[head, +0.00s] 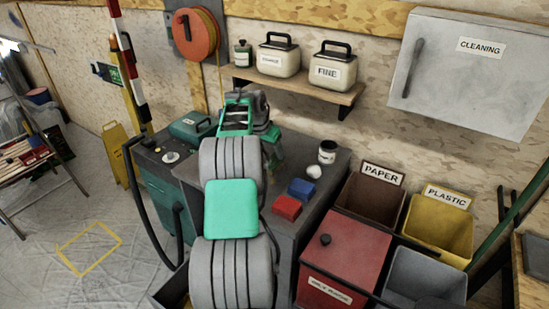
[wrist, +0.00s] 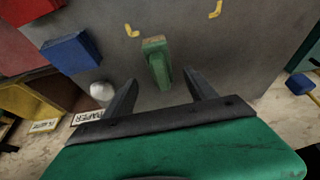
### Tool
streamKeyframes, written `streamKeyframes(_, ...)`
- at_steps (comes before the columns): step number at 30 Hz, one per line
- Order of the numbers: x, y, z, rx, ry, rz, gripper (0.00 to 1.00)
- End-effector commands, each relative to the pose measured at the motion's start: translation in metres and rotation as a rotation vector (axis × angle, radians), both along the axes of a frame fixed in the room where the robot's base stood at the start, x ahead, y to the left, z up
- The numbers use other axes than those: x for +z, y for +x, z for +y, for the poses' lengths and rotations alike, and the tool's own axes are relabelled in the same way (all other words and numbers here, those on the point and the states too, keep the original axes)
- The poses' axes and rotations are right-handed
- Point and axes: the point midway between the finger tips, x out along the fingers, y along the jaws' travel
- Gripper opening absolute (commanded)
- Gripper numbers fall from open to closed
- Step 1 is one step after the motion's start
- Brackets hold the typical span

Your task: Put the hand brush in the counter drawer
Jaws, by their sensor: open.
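The hand brush appears to be the green block-like thing (wrist: 157,62) on the grey counter top (wrist: 105,50) in the wrist view. My gripper (wrist: 156,82) is open, with its two dark fingers spread to either side of the brush's near end. I cannot tell whether the fingers are level with it or above it. In the head view my arm hides most of this part of the counter (head: 318,172). A dark open box (head: 170,292) low at the counter's front may be the drawer, mostly hidden by my arm.
A red block (head: 287,207), a blue block (head: 301,189), a white ball (head: 314,172) and a tin (head: 327,152) stand on the counter. Bins, including a yellow one (head: 441,230), are to the right. A shelf (head: 300,88) hangs above. Clear floor (head: 60,215) lies left.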

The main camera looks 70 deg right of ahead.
Motion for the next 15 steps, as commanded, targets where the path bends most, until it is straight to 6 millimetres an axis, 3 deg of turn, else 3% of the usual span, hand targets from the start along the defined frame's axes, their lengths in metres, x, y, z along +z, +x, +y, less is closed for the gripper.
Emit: streamKeyframes(15,-0.068,-0.008,-0.032,-0.005,0.000,-0.001,0.65)
